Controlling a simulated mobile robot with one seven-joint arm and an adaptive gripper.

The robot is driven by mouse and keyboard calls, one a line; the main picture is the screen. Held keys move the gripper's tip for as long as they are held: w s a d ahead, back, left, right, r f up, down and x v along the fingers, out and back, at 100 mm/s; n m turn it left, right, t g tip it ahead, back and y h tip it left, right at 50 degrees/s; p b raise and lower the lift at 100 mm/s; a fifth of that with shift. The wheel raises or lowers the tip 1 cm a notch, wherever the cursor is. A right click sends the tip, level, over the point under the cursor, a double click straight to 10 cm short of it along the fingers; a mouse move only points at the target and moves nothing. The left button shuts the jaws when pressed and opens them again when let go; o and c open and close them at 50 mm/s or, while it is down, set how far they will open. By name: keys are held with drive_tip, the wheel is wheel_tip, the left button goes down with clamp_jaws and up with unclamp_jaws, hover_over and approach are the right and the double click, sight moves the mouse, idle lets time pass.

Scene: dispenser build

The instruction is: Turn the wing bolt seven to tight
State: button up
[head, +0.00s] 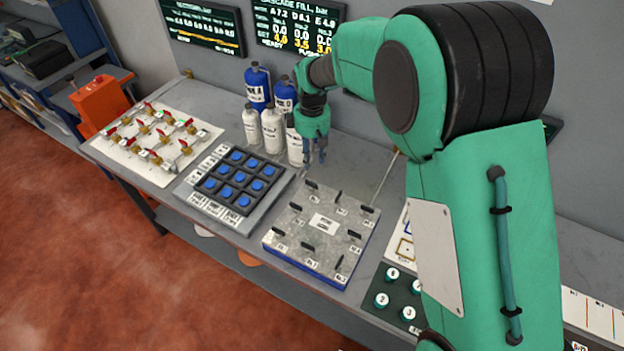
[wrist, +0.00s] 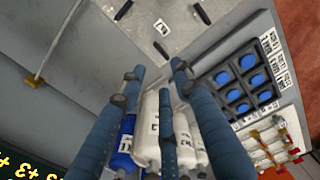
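The wing bolts are black bars on a grey metal plate (head: 325,226) with a blue edge, at the middle of the bench. Each has a small label; the labels are too small to tell surely which is seven. The wings point in differing directions. Part of the plate (wrist: 180,25) and a few wing bolts show at the top of the wrist view. My gripper (head: 315,155) hangs above the back of the bench, behind the plate and apart from it. In the wrist view its three blue fingers (wrist: 158,84) are spread with nothing held between them.
Blue and white bottles (head: 272,130) stand close beside my gripper. A blue-button keypad (head: 285,180) lies left of the plate, and a white board with brass valves (head: 110,160) further left. A thin rod (head: 384,178) stands behind the plate. Numbered green knobs (head: 381,300) are at right.

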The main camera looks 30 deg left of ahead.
sight(311, 186)
wheel_tip(311, 186, down, 11)
drive_tip(key=shift+f+b, duration=0.15)
drive_tip(key=shift+b, duration=0.2)
idle(0.3)
clamp_jaws()
